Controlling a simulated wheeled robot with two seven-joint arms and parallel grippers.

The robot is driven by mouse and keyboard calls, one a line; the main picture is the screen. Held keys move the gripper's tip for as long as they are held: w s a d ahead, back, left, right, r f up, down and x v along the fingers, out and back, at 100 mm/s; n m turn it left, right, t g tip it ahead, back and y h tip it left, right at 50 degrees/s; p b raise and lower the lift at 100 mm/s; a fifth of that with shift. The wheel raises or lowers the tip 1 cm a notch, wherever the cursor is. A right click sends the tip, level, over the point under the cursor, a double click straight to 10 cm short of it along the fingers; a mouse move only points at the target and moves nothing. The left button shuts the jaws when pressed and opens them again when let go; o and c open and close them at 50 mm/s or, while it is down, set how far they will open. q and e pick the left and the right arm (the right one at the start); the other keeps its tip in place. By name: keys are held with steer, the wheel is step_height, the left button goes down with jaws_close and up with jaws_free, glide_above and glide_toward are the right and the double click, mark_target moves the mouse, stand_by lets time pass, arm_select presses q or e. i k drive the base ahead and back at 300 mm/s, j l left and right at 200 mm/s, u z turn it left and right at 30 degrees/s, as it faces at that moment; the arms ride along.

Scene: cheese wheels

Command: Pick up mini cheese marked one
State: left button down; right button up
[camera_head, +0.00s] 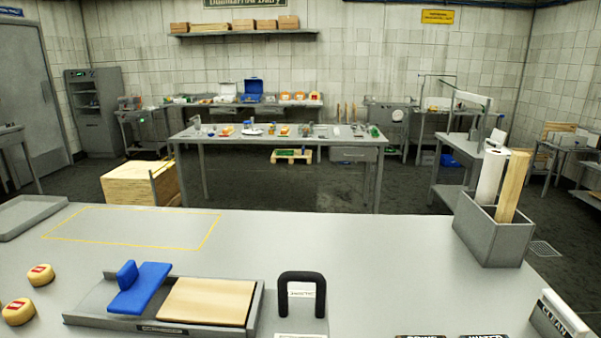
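Two small round yellow cheeses with red labels sit on the near grey table (330,240) at its left. One cheese (41,275) is farther back. The other cheese (18,311) is nearer and close to the left picture edge. The marks on their labels are too small to read, so I cannot tell which is marked one. Neither of my grippers is in view, and nothing touches the cheeses.
Right of the cheeses is a grey tray (85,312) with a blue block (140,287) and a wooden board (207,301). A black-handled item (302,280) stands beside it. A grey bin (492,237) holds rolls. A yellow outlined area (130,228) is empty.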

mark_target(19, 312)
steer(key=u, duration=1.8)
steer(key=i+j+z, duration=0.25)
steer(key=j, duration=0.4)
steer(key=i+j+z, duration=0.25)
steer(key=i+j, duration=0.15)
steer(key=j, duration=0.35)
